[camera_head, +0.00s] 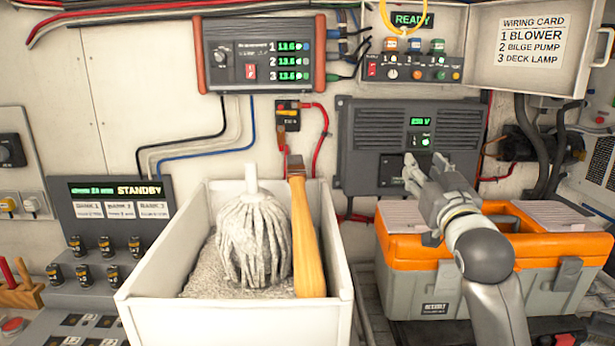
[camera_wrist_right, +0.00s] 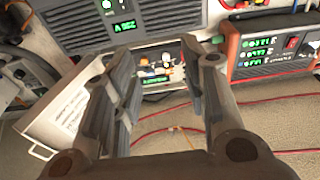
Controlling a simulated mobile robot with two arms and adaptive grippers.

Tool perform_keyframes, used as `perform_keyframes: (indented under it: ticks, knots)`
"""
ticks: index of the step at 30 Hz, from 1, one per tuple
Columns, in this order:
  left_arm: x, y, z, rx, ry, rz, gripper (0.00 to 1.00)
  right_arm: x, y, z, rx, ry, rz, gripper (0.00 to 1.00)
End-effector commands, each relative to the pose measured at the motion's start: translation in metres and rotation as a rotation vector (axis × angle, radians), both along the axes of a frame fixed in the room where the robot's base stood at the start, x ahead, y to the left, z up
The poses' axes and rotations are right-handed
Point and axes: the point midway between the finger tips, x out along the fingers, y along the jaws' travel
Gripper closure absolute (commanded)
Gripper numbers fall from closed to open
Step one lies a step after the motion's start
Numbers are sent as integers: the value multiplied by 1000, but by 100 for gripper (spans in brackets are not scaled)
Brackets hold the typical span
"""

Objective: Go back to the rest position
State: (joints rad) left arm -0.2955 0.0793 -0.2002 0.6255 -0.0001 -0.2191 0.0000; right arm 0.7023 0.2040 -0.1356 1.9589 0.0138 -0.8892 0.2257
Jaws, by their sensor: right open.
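My right gripper (camera_head: 424,168) is raised in front of the grey wall unit with a green display (camera_head: 365,150), over the left part of the orange-and-grey toolbox (camera_head: 405,250). Its fingers point up and away, and its arm comes in from the lower right. In the right wrist view the two fingers of this gripper (camera_wrist_right: 165,62) stand apart with nothing held between them. My left gripper does not show in either view.
A white bin (camera_head: 230,322) with a mop head (camera_head: 253,240) and a wooden handle (camera_head: 307,235) stands left of the toolbox. A STANDBY panel (camera_head: 110,195) is at far left. An open cabinet door (camera_head: 480,75) juts out at upper right. Cables hang along the wall.

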Motion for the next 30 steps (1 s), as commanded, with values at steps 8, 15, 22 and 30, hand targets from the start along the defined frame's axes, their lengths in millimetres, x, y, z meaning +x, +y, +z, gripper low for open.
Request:
perform_keyframes:
  ticks: [8,15,22,30]
  knots:
    - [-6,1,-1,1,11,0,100,-25,6,-128,-27,256,-3,60]
    - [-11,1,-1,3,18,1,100,-102,12,-281,-68,612,3,60]
    - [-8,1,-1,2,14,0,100,-219,16,-398,-109,966,26,60]
    - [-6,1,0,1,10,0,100,-337,18,-459,-139,1264,56,60]
